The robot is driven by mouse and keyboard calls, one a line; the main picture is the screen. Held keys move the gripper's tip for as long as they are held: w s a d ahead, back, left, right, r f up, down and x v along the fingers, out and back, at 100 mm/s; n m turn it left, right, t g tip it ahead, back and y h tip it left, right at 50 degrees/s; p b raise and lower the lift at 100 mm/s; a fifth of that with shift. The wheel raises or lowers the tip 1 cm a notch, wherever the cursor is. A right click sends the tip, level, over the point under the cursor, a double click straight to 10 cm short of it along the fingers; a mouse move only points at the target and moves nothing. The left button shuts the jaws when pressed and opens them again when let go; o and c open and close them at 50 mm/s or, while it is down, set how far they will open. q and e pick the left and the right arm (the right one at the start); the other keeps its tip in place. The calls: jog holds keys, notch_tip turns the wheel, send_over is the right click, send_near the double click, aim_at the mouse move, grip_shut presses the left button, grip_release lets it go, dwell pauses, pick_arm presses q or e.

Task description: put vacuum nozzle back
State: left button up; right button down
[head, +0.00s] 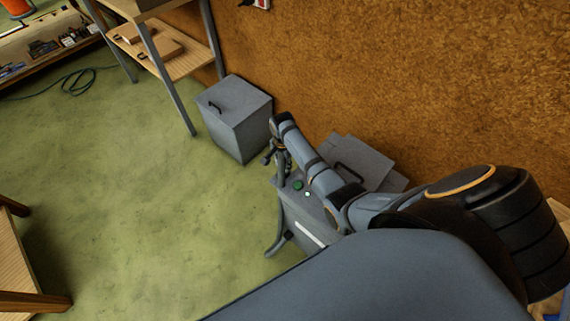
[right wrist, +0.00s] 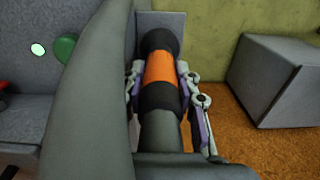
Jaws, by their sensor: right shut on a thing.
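The vacuum nozzle (right wrist: 158,70) is a dark tube with an orange band in the right wrist view. My right gripper (right wrist: 165,92) is shut on it, with one finger on each side of the banded part. In the head view my right gripper (head: 275,152) is at the far end of my arm, by the grey vacuum unit (head: 305,232). The unit's face (right wrist: 50,75) shows a green button and a white light. A thick grey hose-like part (right wrist: 88,95) covers much of the wrist view's left. I cannot tell whether the nozzle touches a holder. My left gripper is not in view.
A grey lidded box (head: 238,118) stands on the floor beside the brown wall (head: 400,70). A wooden piece of furniture (head: 25,265) is at left. The green floor (head: 120,180) between is clear.

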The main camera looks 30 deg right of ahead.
jog(key=shift+w+d+f, duration=0.15)
jog(key=shift+f, duration=0.5)
jog(key=shift+r, duration=0.25)
jog(key=shift+a, duration=0.25)
jog(key=shift+f, duration=0.1)
jog(key=c, duration=1.3)
grip_release()
jog(key=shift+d, duration=0.1)
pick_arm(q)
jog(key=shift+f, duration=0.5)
pick_arm(e)
jog(key=shift+o, duration=0.2)
notch_tip(320, 180, up, 12)
jog(key=shift+r+p, duration=0.15)
jog(key=shift+p, duration=0.95)
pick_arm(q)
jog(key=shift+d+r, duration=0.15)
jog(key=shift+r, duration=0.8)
